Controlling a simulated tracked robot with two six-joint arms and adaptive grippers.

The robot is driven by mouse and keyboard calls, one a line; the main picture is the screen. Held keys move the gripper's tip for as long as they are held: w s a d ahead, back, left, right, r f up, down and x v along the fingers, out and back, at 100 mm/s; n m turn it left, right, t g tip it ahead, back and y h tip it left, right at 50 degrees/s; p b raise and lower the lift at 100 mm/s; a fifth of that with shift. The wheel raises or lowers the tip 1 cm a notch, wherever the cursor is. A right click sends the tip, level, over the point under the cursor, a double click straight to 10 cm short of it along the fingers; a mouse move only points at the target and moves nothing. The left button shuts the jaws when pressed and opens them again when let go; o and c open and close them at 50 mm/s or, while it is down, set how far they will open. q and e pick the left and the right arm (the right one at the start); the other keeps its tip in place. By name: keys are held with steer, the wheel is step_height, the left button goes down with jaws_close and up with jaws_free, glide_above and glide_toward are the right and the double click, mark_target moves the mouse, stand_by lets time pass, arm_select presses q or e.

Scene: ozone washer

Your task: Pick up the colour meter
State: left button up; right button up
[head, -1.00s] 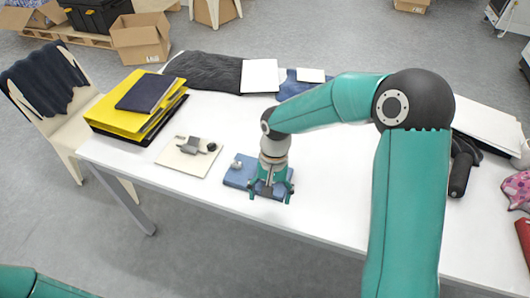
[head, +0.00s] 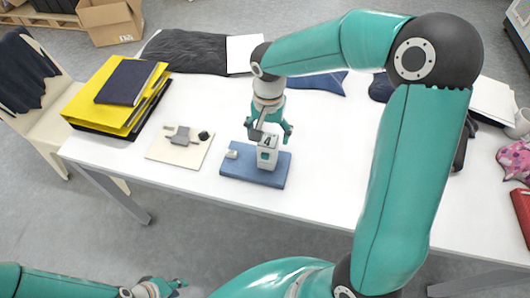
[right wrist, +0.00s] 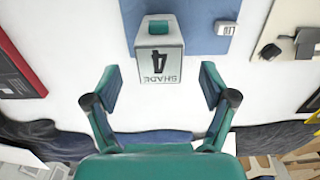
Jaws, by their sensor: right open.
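The colour meter (head: 267,157) appears to be the small pale grey block marked "4", standing on a blue pad (head: 240,172) near the table's front edge. In the right wrist view the meter (right wrist: 159,68) shows "4 SHADE" on its face, upside down. My right gripper (head: 270,132) is open just behind and above the meter. In the wrist view its two fingers lie left and right of the meter's near end, with a gap on each side. My left gripper (head: 172,286) is low at the bottom edge, away from the table; its fingers are too small to judge.
A small white piece (head: 232,154) lies on the pad's left part. Left of it, a cream board (head: 165,153) carries a grey device (head: 180,134) and a dark puck (head: 204,135).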

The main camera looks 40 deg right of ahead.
steer(key=shift+f+p, duration=0.5)
steer(key=shift+f, duration=2.55)
jaws_close()
steer(key=shift+r, duration=0.2)
